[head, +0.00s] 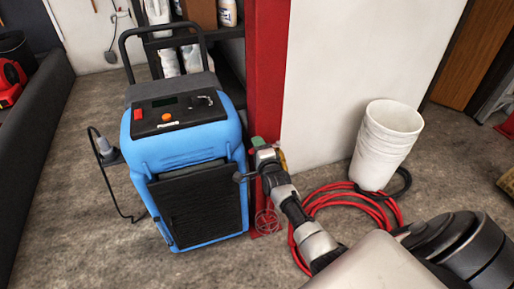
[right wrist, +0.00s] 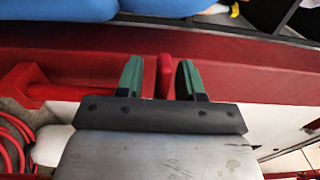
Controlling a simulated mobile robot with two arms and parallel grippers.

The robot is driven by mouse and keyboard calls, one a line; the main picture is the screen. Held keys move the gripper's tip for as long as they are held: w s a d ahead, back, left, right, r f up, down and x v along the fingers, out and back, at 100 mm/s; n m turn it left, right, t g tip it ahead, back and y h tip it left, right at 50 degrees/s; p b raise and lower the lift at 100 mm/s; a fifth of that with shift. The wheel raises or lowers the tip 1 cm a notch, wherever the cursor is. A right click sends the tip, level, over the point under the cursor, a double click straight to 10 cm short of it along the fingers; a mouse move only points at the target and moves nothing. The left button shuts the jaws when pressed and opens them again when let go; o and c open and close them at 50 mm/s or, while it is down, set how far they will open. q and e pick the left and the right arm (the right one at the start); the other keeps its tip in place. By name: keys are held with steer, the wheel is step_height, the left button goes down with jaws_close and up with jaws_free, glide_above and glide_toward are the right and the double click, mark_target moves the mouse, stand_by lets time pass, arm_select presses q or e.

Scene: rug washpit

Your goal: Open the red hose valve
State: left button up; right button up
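In the right wrist view, a narrow red piece (right wrist: 164,76), which looks like the valve's handle, stands between the two green fingers of my right gripper (right wrist: 158,80). Gaps show on both sides of it, the wider one on the left, so the fingers are open around it. In the head view my right gripper (head: 257,160) is at the lower part of the red post (head: 267,70), beside the blue machine. My left gripper is not in view.
The blue wheeled machine (head: 190,150) stands close left of my right gripper. A red hose (head: 385,212) lies coiled on the floor by stacked white buckets (head: 385,145). A white wall (head: 350,70) is behind. Floor at the lower left is clear.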

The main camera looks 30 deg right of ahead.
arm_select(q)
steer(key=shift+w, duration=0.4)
arm_select(e)
steer(key=shift+w, duration=0.25)
jaws_close()
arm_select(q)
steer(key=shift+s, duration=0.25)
